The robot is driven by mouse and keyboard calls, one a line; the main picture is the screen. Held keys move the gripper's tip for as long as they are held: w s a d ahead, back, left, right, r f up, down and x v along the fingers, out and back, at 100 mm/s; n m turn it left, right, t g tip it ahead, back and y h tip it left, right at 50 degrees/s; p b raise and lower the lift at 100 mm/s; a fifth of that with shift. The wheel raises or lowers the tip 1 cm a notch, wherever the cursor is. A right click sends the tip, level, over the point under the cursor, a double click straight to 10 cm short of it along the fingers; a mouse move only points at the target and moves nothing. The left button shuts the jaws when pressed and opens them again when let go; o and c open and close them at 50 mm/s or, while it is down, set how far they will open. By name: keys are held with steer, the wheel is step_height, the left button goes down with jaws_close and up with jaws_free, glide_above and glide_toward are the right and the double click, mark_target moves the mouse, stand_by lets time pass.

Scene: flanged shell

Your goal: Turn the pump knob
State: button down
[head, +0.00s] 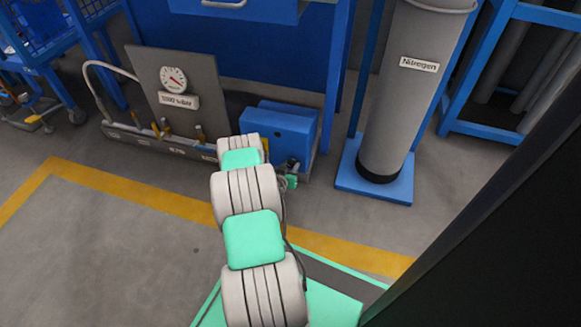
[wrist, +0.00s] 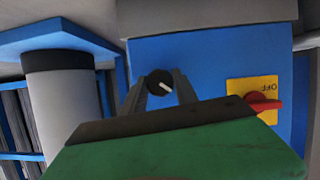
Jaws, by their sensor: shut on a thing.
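The pump is a blue box (head: 280,128) at the right end of a low grey base; its blue face (wrist: 205,65) fills the middle of the wrist view. The pump knob (wrist: 159,83) is small, round and black, with a white pointer mark toward the lower right in that view. My gripper (wrist: 158,79) has one finger on each side of the knob and is shut on it. In the head view my gripper (head: 291,169) is at the pump's front right, partly hidden by my arm. The knob cannot be made out there.
A yellow plate (wrist: 240,88) with a red switch (wrist: 264,102) and upside-down "OFF" sits beside the knob. A grey nitrogen cylinder (head: 405,85) stands on a blue base right of the pump. A panel with a gauge (head: 173,79) is left. The floor in front is clear.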

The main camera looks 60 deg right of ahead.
steer(key=n+g, duration=0.1)
steer(key=n, duration=0.1)
steer(key=shift+w+n+g, duration=0.15)
steer(key=shift+n+g, duration=0.15)
steer(key=shift+n+g+h, duration=0.5)
steer(key=shift+n+g, duration=0.3)
steer(key=shift+n, duration=0.6)
steer(key=c, duration=0.9)
jaws_free()
steer(key=shift+c, duration=0.2)
steer(key=p+v, duration=0.3)
steer(key=v, duration=0.4)
steer(key=shift+a, duration=0.4)
